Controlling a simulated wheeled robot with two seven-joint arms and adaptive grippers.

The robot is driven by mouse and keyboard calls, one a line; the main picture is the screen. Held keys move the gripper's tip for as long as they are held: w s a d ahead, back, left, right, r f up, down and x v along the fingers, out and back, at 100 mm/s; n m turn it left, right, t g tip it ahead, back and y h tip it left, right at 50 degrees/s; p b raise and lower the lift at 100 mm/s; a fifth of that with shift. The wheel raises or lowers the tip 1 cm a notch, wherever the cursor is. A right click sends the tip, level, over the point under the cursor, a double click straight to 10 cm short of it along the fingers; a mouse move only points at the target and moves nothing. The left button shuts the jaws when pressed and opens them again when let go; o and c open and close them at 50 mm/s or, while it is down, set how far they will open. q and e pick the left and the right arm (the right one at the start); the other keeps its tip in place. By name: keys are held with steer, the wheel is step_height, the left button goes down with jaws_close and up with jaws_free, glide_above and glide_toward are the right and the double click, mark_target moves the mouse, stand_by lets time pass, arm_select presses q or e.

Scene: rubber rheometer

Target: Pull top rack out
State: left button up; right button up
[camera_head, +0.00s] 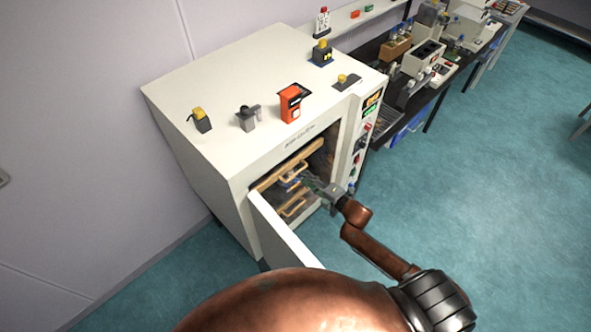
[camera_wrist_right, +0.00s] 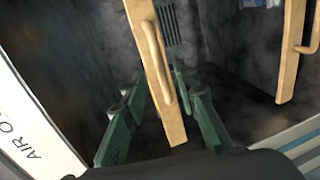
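The white oven (camera_head: 220,165) stands with its door (camera_head: 277,232) open. The top rack's tan front bar (camera_head: 285,168) with its handle lies high in the opening. In the wrist view, which is turned sideways, this bar (camera_wrist_right: 147,60) and its handle (camera_wrist_right: 152,55) are in the middle. My right gripper (camera_head: 318,186) is in the opening, beside the top rack. Its green fingers (camera_wrist_right: 162,118) are spread, one on each side of the bar. I cannot tell whether they touch it. My left gripper is not in view.
A lower rack (camera_head: 292,207) with a tan handle sits below; its front (camera_wrist_right: 292,50) is at the wrist view's right. The open door stands left of my right arm. Small devices, including an orange one (camera_head: 291,103), stand on the oven. Floor at right is clear.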

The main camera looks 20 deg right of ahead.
mark_target(297, 172)
steer(key=x, duration=0.5)
steer(key=shift+w+p, duration=0.25)
steer(key=shift+p, duration=0.05)
steer(key=shift+w+a+f, duration=0.1)
steer(key=shift+w+f, duration=0.05)
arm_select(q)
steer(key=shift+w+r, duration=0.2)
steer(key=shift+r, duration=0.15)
arm_select(e)
jaws_close()
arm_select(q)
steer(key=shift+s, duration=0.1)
